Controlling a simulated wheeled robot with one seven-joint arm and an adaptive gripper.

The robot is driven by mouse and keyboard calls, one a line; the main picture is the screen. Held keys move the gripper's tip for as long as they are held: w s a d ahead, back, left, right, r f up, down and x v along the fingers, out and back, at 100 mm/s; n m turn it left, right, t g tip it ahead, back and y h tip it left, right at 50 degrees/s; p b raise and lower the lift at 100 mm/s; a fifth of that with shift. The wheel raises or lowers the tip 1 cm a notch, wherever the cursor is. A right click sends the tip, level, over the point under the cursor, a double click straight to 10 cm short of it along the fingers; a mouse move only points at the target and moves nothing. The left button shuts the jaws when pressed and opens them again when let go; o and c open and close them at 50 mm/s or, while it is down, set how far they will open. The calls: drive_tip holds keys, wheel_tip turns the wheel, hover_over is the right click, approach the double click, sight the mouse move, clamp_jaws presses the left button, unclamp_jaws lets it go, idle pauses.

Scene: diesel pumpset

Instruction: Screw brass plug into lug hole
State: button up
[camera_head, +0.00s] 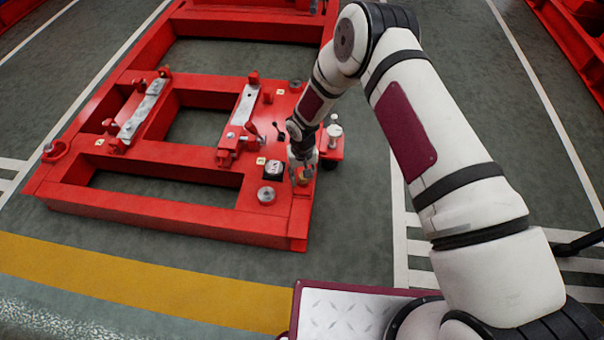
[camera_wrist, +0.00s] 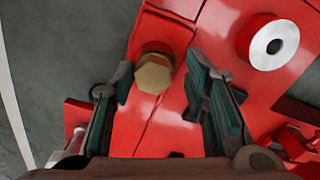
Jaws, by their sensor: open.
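The brass plug (camera_wrist: 153,76) shows its hexagonal head in the wrist view, against a red lug (camera_wrist: 155,48) on the frame. I cannot tell how deep it sits, and its threads and the lug hole are hidden. In the head view a small brass spot of the plug (camera_head: 304,177) shows just below my gripper (camera_head: 302,163). In the wrist view my gripper (camera_wrist: 158,82) is open, with one finger on each side of the plug head and visible gaps on both sides. I cannot tell whether the fingertips are level with the head.
A red boss with a silver ring and dark hole (camera_wrist: 274,45) stands to the right in the wrist view. The red pumpset frame (camera_head: 170,222) carries silver bars, a silver disc (camera_head: 266,195) and a black lever (camera_head: 279,130). Grey floor (camera_head: 350,220) is clear right of the frame.

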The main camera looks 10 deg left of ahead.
drive_tip(key=shift+s+n, duration=0.1)
drive_tip(key=shift+n, duration=0.9)
drive_tip(key=shift+d, duration=0.15)
drive_tip(key=shift+w+d, duration=0.15)
drive_tip(key=shift+w, duration=0.05)
clamp_jaws()
drive_tip(key=shift+f, duration=0.1)
